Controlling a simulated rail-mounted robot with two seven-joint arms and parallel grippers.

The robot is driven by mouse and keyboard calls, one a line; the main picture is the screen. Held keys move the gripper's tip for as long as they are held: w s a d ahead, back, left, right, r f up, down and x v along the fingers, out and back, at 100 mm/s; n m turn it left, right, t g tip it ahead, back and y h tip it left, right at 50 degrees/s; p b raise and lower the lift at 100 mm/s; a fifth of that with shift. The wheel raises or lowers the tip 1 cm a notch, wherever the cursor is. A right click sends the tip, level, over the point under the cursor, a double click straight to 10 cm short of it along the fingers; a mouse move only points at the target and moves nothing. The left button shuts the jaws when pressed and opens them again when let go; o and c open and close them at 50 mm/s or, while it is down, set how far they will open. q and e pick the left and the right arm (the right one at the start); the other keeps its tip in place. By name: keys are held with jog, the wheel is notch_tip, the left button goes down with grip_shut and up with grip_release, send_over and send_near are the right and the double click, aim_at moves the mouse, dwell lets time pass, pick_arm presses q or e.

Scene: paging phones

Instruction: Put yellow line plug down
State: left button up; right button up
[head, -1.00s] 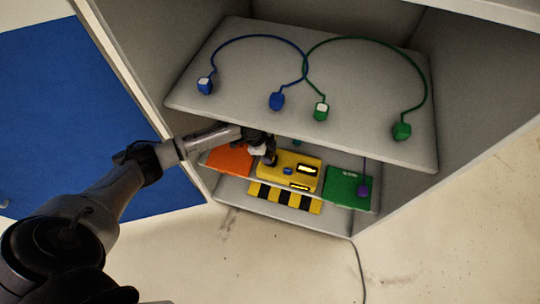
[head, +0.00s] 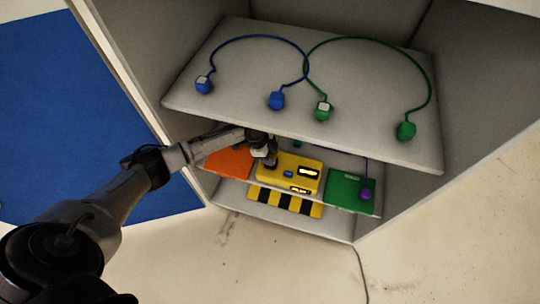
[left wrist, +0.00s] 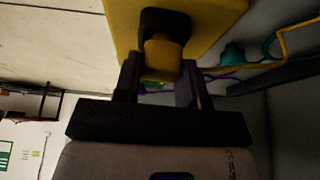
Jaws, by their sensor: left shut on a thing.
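The yellow line plug (left wrist: 162,57) is a yellow block between the two fingers of my left gripper (left wrist: 158,82) in the left wrist view. It sits against a black socket-like part (left wrist: 165,22) on the face of the yellow box (left wrist: 215,12). I cannot tell whether it is seated in it. In the head view my left gripper (head: 270,158) is at the left end of the yellow box (head: 290,172), under the upper shelf, and its grip is too small to make out. My right gripper is in neither view.
The upper shelf (head: 350,125) overhangs my gripper and carries blue plugs (head: 276,101) and green plugs (head: 323,110) on cords. An orange pad (head: 230,163) and a green pad (head: 343,190) flank the yellow box.

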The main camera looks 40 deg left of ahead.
pick_arm(q)
jog(key=shift+f, duration=0.2)
jog(key=o, duration=0.9)
